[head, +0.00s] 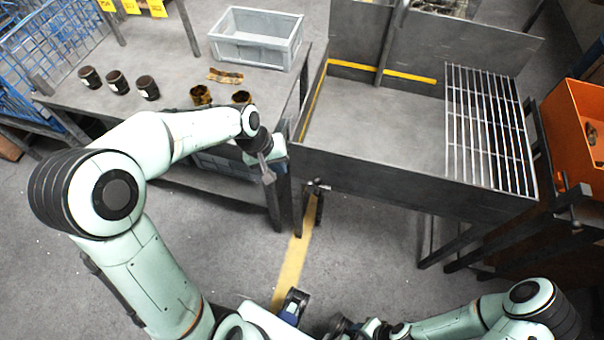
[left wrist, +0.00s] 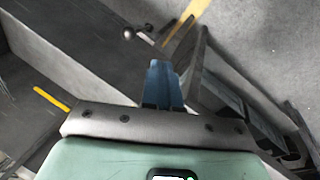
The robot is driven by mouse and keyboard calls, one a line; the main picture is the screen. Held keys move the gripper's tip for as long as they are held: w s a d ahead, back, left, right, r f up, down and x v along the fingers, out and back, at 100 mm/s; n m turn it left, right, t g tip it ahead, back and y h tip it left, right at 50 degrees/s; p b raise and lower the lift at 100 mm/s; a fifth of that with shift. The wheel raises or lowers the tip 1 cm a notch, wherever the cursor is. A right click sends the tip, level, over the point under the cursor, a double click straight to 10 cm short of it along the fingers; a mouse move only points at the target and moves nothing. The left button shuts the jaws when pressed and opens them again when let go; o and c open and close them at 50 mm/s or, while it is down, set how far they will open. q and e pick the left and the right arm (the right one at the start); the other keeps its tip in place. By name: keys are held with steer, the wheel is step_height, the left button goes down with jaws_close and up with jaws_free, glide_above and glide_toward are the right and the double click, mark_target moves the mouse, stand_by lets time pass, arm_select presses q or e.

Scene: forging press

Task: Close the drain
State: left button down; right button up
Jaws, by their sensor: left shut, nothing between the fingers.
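A small dark drain fitting with a knobbed handle (head: 318,186) sticks out below the front wall of the grey metal basin (head: 385,178), near its left end. In the left wrist view its round knob (left wrist: 127,33) shows near the top, beyond the fingertips. I cannot tell the valve's exact setting. My left gripper (head: 268,174) is shut and empty, pointing down, to the left of the fitting and apart from it. Its blue fingers (left wrist: 162,80) are together in the left wrist view. My right gripper (head: 345,326) is low at the bottom edge, partly hidden; its fingers are unclear.
A workbench (head: 175,105) with several dark cylindrical parts and a grey crate (head: 256,40) stands at left. A wire grate (head: 488,130) covers the basin's right side. An orange bin (head: 575,125) is at far right. Floor with a yellow line (head: 293,262) is open in front.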

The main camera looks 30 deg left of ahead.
mark_target(316, 184)
arm_select(q)
steer(key=w+d+f, duration=0.5)
steer(key=f, duration=0.5)
arm_select(e)
steer(key=shift+f, duration=0.1)
arm_select(q)
steer(key=shift+d, duration=0.15)
steer(key=shift+w+d+r+y+p, duration=0.2)
steer(key=shift+d+y, duration=0.15)
steer(key=shift+d, duration=0.2)
steer(key=shift+w+d+r+y+p, duration=0.1)
steer(key=shift+d+y+p, duration=0.1)
steer(key=shift+d+y, duration=0.25)
steer(key=w+d+f+g+y+b, duration=0.1)
steer(key=d+f+y, duration=0.2)
steer(key=d, duration=0.3)
steer(key=w+d+f+m+g+y+b, duration=0.1)
steer(key=w+d+f+y, duration=0.1)
steer(key=d+y, duration=0.4)
steer(key=shift+d+f, duration=0.75)
steer(key=shift+f, duration=0.1)
arm_select(e)
steer(key=shift+s+d+f, duration=0.1)
steer(key=shift+d+f, duration=0.55)
steer(key=shift+d, duration=0.05)
arm_select(q)
steer(key=shift+d+f, duration=0.1)
